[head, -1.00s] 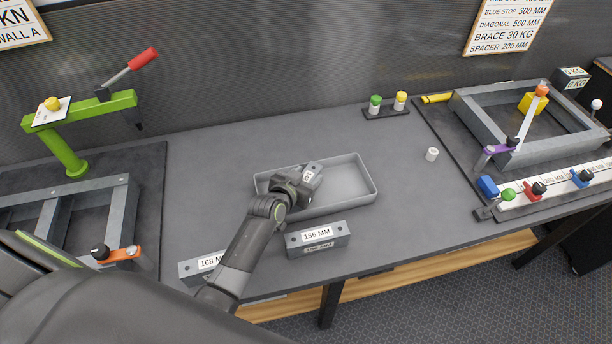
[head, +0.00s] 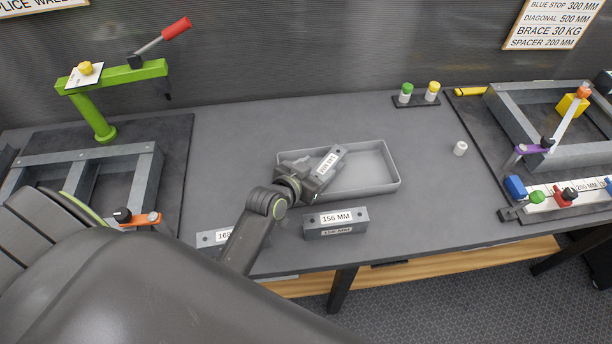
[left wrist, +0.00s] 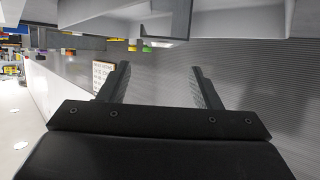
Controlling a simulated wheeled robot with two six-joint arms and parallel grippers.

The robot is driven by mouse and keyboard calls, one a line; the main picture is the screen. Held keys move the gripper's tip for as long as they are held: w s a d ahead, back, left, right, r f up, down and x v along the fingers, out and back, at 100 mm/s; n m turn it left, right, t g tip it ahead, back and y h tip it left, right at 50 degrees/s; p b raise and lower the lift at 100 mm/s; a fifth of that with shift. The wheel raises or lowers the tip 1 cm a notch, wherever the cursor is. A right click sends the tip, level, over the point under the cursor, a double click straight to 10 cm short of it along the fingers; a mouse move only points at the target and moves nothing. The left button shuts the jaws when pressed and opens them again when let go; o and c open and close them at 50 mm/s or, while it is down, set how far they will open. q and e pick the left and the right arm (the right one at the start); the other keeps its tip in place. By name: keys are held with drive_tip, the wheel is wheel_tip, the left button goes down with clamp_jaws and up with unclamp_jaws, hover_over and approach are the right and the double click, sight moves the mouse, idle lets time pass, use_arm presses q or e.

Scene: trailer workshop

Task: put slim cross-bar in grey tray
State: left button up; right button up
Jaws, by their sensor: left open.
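The grey tray (head: 378,188) is a shallow open box in the middle of the bench in the head view. A grey cross-bar (head: 328,163) with a white label lies slantwise at the tray's left end. The label is too small to read surely, and the bar's lower end is partly hidden by my gripper. My left gripper (head: 308,175) is beside this bar, over the tray's left end. In the left wrist view, its two fingers (left wrist: 160,80) stand apart with nothing between them. My right gripper is not seen.
A 156 MM block (head: 336,223) stands in front of the tray. Another labelled block (head: 216,238) is partly behind my arm.

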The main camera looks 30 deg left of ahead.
use_arm(q)
drive_tip(key=shift+b+v, duration=0.3)
drive_tip(key=shift+v, duration=1.95)
drive_tip(key=shift+f, duration=0.1)
